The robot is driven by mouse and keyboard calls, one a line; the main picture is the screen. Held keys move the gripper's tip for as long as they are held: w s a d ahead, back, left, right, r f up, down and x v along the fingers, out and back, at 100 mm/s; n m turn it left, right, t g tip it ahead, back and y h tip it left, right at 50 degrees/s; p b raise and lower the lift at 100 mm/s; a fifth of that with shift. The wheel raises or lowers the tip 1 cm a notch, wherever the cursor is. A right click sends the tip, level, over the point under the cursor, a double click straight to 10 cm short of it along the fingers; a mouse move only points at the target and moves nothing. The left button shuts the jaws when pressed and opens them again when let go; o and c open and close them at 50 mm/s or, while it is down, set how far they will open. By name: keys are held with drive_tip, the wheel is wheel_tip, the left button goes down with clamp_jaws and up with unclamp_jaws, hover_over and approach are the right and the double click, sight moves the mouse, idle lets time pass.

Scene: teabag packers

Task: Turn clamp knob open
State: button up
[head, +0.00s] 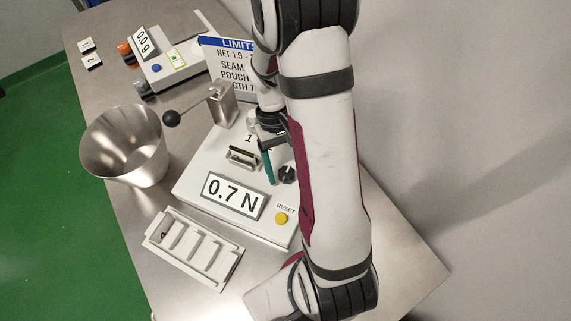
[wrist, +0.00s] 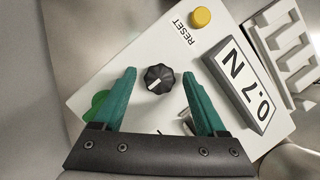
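The black clamp knob (head: 288,174) is on the top face of the white tester (head: 195,172), right of its clamp jaw (head: 243,157). In the wrist view the ribbed knob (wrist: 159,79) has a white pointer mark and lies between my two teal fingertips. My gripper (wrist: 159,74) is open, with a gap on both sides of the knob. In the head view a teal finger of my gripper (head: 267,163) shows just left of the knob; the other finger is hidden or hard to make out. I cannot tell the fingertips' height above the panel.
The tester has a "0.7 N" display (head: 233,195) and a yellow reset button (head: 281,218). A metal bucket (head: 125,145), a slotted tray (head: 192,248), a lever with a black ball (head: 172,118), a limits sign (head: 228,65) and a scale (head: 170,65) stand around.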

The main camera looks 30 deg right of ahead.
drive_tip(key=v, duration=1.5)
drive_tip(key=shift+r, duration=0.4)
drive_tip(key=s+a+m+t, duration=0.1)
drive_tip(key=s+a+t, duration=0.1)
drive_tip(key=s+a, duration=0.4)
drive_tip(key=s+a+m+t+y, duration=0.1)
drive_tip(key=s+a+m+t, duration=0.1)
drive_tip(key=s+a, duration=0.4)
drive_tip(key=s, duration=0.5)
drive_tip(key=shift+s+a+r+m, duration=0.2)
drive_tip(key=shift+a+r+m, duration=0.1)
drive_tip(key=shift+a, duration=0.05)
